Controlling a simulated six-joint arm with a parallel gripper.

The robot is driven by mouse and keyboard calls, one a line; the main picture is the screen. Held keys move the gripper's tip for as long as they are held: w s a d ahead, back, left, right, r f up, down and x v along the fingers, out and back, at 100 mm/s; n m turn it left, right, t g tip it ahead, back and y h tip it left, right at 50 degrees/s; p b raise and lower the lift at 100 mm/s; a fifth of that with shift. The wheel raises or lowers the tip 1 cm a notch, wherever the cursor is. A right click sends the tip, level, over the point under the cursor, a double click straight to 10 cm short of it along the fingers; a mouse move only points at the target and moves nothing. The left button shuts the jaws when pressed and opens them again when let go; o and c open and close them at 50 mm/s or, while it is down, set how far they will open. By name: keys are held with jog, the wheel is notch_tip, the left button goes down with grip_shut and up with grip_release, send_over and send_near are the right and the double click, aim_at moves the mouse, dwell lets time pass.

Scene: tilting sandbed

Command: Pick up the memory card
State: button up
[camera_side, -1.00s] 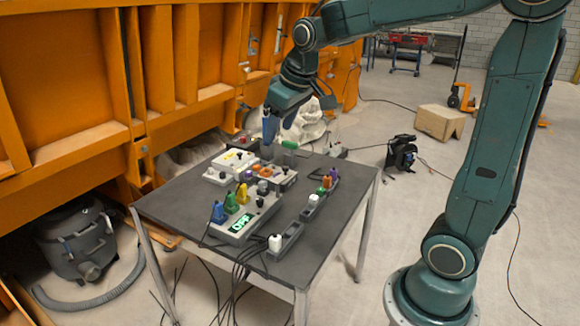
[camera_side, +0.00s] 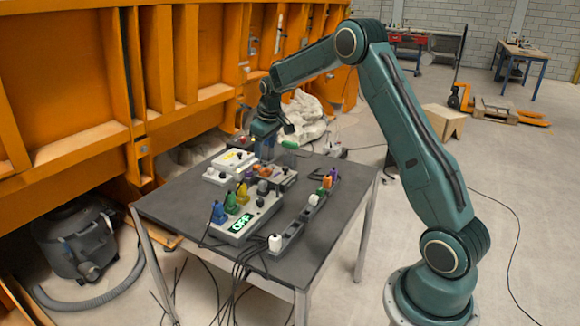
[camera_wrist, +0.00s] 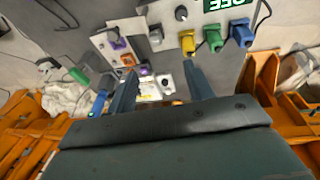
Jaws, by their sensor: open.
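I cannot make out a memory card for certain in either view. My gripper (camera_side: 265,150) points down over the far part of the dark table (camera_side: 170,205). In the wrist view my gripper (camera_wrist: 160,72) is open, with its two dark fingers spread apart and nothing visibly held. A white box with a yellow label (camera_wrist: 148,90) shows below and between the fingers; this white box (camera_side: 231,162) is left of the gripper in the side view. A grey panel with orange and purple parts (camera_side: 274,174) lies close below the gripper, partly hidden by it.
A control box with a green OFF display (camera_side: 241,223) and coloured plugs stands at the near left. A dark strip with plugs (camera_side: 290,235) runs along the right side. A green object (camera_side: 290,144) lies near the gripper. An orange wall (camera_side: 60,100) rises behind.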

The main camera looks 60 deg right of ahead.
jog(key=shift+d+f, duration=0.85)
jog(key=shift+f, duration=0.25)
send_over(263, 182)
jog(key=s, duration=0.2)
notch_tip(263, 182, down, 8)
jog(key=shift+w+a, duration=0.2)
jog(key=shift+a, duration=0.25)
jog(key=shift+f, duration=0.15)
jog(key=shift+x, duration=2.55)
jog(key=shift+a, duration=0.1)
jog(key=shift+c, duration=0.2)
grip_shut()
